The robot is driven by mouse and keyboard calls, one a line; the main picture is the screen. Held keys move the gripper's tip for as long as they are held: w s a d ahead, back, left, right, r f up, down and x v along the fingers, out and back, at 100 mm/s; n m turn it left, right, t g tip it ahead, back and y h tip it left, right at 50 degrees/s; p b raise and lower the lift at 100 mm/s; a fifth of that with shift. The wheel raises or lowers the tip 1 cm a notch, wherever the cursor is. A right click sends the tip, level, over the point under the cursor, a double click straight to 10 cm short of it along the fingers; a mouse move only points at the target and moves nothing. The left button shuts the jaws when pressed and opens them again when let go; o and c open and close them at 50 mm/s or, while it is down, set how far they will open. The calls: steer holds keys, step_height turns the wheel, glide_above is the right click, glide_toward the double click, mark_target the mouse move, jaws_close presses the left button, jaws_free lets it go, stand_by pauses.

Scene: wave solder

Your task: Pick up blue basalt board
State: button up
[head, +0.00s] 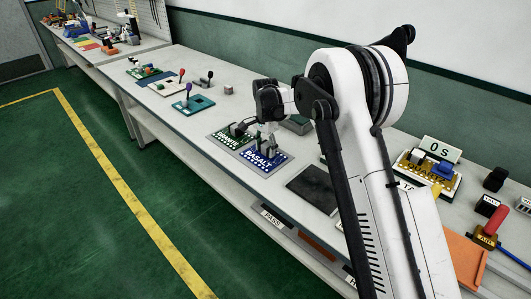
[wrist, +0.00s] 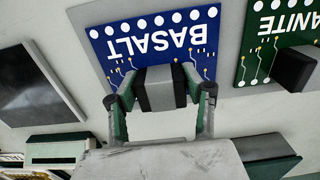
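The blue basalt board (head: 266,160) lies on a grey backing on the bench, with white BASALT lettering. In the wrist view the blue basalt board (wrist: 150,42) shows upside down, with a dark grey block (wrist: 160,88) standing at its near edge. My gripper (head: 266,140) is directly over the board, pointing down. In the wrist view the two fingers of my gripper (wrist: 160,82) lie on either side of the block, their tips close to its sides. Whether they press on it I cannot tell.
The green granite board (head: 231,136) lies beside the basalt board, and also shows in the wrist view (wrist: 283,35). A dark flat panel (head: 313,187) lies on the other side. A yellow board (head: 432,180) and an orange plate (head: 465,262) are farther right.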

mark_target(265, 146)
steer(key=c, duration=0.6)
steer(key=shift+o, duration=0.2)
steer(key=shift+r, duration=0.4)
steer(key=r, duration=0.3)
steer(key=shift+s+a+r, duration=0.15)
steer(key=shift+s+r, duration=0.1)
steer(key=shift+r, duration=0.15)
steer(key=s+a+r, duration=0.5)
steer(key=s+r, duration=0.1)
steer(key=s, duration=0.4)
steer(key=shift+r, duration=0.25)
